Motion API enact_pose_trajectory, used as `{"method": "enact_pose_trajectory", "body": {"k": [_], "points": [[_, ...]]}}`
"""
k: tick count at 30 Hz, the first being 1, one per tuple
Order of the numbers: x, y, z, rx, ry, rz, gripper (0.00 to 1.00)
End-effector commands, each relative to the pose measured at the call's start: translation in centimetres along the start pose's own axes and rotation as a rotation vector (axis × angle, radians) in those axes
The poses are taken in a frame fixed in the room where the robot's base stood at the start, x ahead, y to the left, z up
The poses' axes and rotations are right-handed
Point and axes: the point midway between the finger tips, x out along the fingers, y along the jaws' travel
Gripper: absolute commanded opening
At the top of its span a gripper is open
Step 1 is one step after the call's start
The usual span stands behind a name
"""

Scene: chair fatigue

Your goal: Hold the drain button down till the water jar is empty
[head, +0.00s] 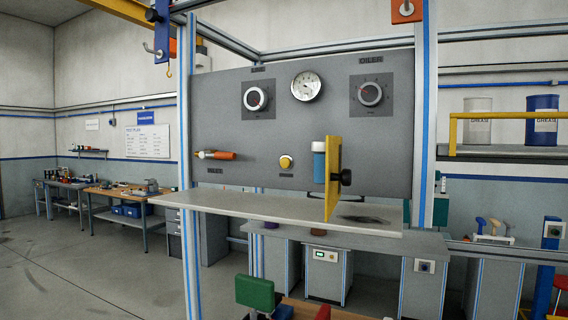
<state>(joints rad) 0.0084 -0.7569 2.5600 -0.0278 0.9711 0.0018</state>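A round yellow button (286,162) in a pale ring sits low in the middle of the grey panel (225,110). The small label under it is too small to read, so I cannot confirm that it is the drain button. A blue cylinder with a pale top (319,162), possibly the water jar, stands right of the button. It is partly hidden by an upright yellow plate (333,150) with a black knob (342,178). I cannot tell its water level. My gripper is not in view.
A pale shelf (250,206) juts out below the panel, mostly bare. An orange-handled lever (220,155) sticks out at the panel's left. Two dials and a gauge (306,86) are above. Blue-striped posts (190,150) flank the panel. A green block (255,293) is at the bottom.

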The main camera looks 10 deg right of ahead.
Motion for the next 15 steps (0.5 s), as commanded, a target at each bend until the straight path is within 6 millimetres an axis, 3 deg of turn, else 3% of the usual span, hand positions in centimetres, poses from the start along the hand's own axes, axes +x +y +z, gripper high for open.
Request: {"method": "enact_pose_trajectory", "body": {"k": [8,15], "points": [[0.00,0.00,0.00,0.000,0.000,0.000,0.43],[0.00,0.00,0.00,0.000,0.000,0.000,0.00]]}}
